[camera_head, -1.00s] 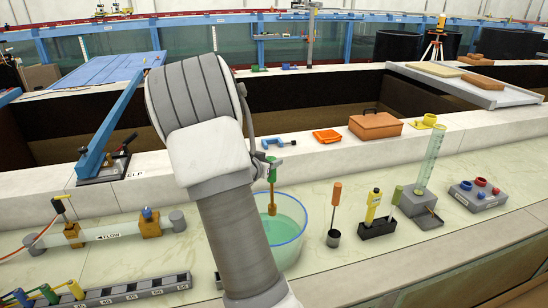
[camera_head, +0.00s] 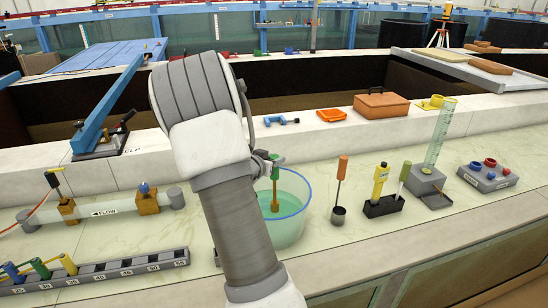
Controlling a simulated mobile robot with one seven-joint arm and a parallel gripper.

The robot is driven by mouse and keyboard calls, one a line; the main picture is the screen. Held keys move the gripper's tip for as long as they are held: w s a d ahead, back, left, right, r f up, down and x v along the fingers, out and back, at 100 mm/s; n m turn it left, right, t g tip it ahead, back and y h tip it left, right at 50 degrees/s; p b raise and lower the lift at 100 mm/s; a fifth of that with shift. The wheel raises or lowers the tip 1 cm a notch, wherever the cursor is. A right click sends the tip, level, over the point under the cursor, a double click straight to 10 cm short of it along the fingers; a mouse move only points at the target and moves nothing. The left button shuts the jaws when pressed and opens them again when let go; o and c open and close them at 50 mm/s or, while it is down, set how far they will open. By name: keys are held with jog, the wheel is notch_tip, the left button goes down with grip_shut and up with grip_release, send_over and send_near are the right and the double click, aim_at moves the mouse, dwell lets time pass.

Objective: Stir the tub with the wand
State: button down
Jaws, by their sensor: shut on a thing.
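The clear round tub (camera_head: 303,215) with a blue rim and pale green liquid stands on the pale counter, right of my forearm, which hides its left side. My gripper (camera_head: 274,159) is shut on the green handle of the wand (camera_head: 275,187), above the tub's back left part. The wand hangs nearly upright, and its brown lower end overlaps the liquid in the picture. I cannot tell whether it touches the tub's floor or wall.
Right of the tub are an orange-handled tool (camera_head: 340,178) in a dark cup, a black holder (camera_head: 383,206) with yellow and green tools, and a clear cylinder (camera_head: 440,133). A numbered rack (camera_head: 100,273) lies front left. Behind, an orange tray (camera_head: 332,115) sits on the ledge.

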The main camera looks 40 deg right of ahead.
aim_at(274, 184)
jog(key=shift+f+b, duration=3.35)
jog(key=shift+f, duration=1.45)
